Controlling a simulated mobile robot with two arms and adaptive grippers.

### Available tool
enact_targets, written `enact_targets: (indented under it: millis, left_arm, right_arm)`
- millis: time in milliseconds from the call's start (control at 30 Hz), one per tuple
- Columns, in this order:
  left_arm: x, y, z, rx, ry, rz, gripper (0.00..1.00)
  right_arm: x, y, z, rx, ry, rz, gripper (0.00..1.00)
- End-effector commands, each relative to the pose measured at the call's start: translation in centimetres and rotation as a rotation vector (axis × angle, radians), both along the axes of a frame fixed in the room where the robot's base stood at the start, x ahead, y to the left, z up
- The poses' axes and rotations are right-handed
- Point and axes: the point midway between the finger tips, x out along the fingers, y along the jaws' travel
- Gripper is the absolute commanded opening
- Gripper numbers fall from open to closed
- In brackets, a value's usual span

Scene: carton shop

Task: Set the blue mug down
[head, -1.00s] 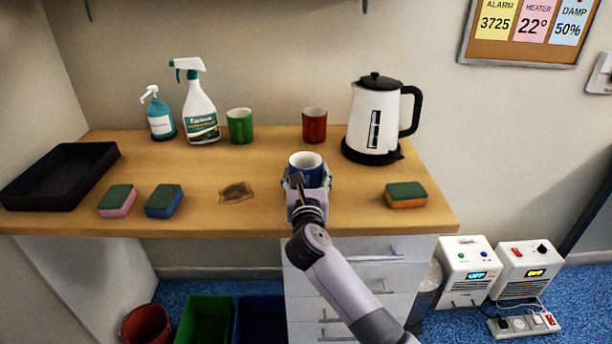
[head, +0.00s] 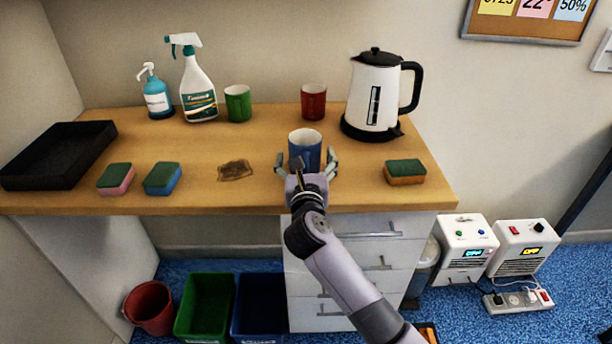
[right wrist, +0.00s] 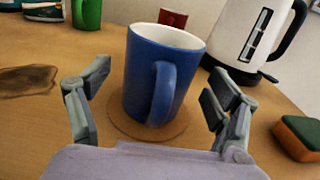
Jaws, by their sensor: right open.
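The blue mug (head: 305,146) stands upright on the wooden counter (head: 220,195), near its front edge. In the right wrist view the blue mug (right wrist: 155,75) sits on a round brown patch or coaster (right wrist: 150,128), with its handle towards my gripper. My right gripper (head: 306,162) is open, with one finger on each side of the mug. In the right wrist view the fingers of the right gripper (right wrist: 155,105) are spread, with gaps between them and the mug. My left gripper is not in view.
A green mug (head: 238,103), a red mug (head: 313,101) and a white kettle (head: 375,95) stand behind. A green-topped sponge (head: 405,172) lies to the right. A brown stain (head: 235,170), two sponges and a black tray (head: 60,155) are to the left.

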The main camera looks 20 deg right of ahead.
Motion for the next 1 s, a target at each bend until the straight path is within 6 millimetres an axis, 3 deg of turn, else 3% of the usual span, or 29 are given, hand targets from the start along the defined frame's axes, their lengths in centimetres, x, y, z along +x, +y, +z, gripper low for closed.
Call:
enact_targets:
  millis: [200, 400, 600, 1000]
  left_arm:
    - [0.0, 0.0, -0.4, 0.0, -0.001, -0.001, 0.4]
    - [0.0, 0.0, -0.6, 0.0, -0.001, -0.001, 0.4]
    - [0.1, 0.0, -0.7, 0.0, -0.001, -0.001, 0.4]
    - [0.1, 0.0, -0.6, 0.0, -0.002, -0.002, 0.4]
  right_arm:
    - [-4.8, 1.4, -0.2, 0.006, 0.001, 0.002, 0.83]
    - [-7.7, 2.3, -0.1, 0.002, 0.001, 0.002, 0.83]
    - [-8.7, 2.5, 0.0, 0.0, 0.001, 0.0, 0.83]
    - [-8.7, 2.5, 0.0, -0.002, -0.001, 0.001, 0.83]
